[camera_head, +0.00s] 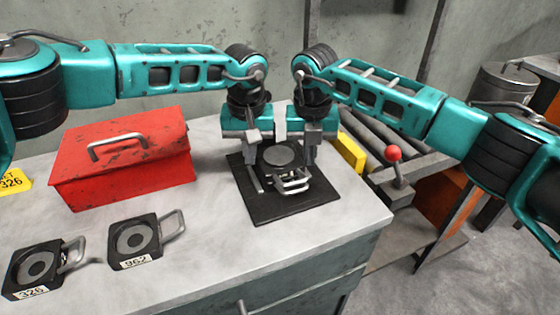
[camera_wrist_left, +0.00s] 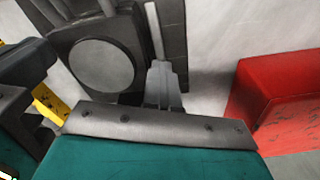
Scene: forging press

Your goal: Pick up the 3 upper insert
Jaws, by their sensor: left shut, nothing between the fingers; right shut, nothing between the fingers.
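A dark insert with a round grey disc (camera_head: 283,157) and pale metal handles sits on the black mat (camera_head: 290,212); no number on it is readable. It also shows in the left wrist view (camera_wrist_left: 102,66). My left gripper (camera_head: 254,145) is shut and empty at the left side of this insert. Its fingers (camera_wrist_left: 162,85) show beside the dark block in the left wrist view. My right gripper (camera_head: 308,155) is shut and empty at the insert's right side. Whether the fingers touch the insert cannot be told. Two other inserts, labelled 326 (camera_head: 38,266) and 962 (camera_head: 134,241), lie at the front left.
A red toolbox (camera_head: 122,165) stands on the grey table left of the mat. A yellow block (camera_head: 347,152) and a red-knobbed lever (camera_head: 394,155) are to the right, by rollers. A yellow sign (camera_head: 13,182) is at the far left.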

